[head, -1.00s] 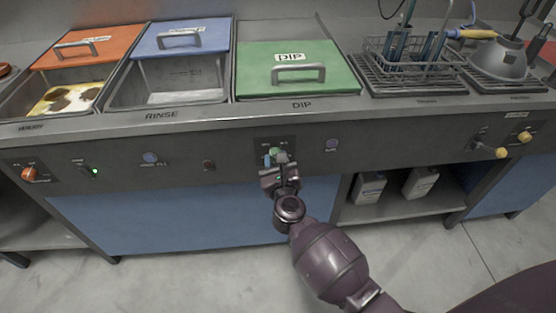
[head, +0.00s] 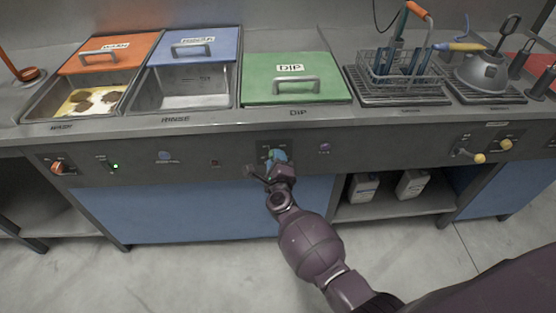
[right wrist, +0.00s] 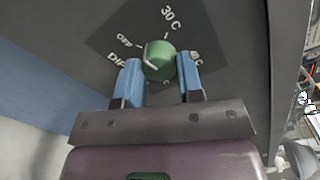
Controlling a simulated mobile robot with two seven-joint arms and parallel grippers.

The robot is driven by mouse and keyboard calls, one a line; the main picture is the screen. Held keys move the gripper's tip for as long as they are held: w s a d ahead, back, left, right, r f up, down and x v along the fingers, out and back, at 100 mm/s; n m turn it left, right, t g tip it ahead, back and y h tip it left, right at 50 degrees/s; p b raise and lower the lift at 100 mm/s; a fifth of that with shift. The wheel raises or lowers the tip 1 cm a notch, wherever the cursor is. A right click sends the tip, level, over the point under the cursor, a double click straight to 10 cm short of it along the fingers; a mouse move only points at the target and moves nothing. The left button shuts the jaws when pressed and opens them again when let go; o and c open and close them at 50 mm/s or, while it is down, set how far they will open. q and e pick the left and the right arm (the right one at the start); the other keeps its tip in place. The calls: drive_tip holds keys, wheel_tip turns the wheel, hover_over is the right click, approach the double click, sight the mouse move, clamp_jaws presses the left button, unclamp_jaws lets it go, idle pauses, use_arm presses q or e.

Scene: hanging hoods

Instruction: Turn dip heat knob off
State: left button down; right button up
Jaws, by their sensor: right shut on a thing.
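The dip heat knob (right wrist: 160,60) is a round green knob on a dark plate below the dip basin. In the right wrist view its pale pointer line points to the left, near the "OFF" lettering, and "30 C" stands at the top of the dial. My right gripper (right wrist: 161,80) has its two blue fingers on either side of the knob and is shut on it. In the head view my right gripper (head: 276,160) is at the panel under the green lid and mostly hides the knob. My left gripper is not in view.
The green-lidded dip basin (head: 295,92) is above the knob. An orange knob (head: 57,167) is at the panel's left, yellow taps (head: 479,158) at its right. A wire basket (head: 400,70) stands on a drain rack. White jugs (head: 363,188) stand on the lower shelf.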

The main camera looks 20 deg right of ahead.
drive_tip(key=n+p, duration=0.1)
drive_tip(key=n, duration=0.3)
drive_tip(key=shift+p, duration=0.3)
idle(0.3)
drive_tip(key=o, duration=0.9)
drive_tip(key=shift+s, duration=0.1)
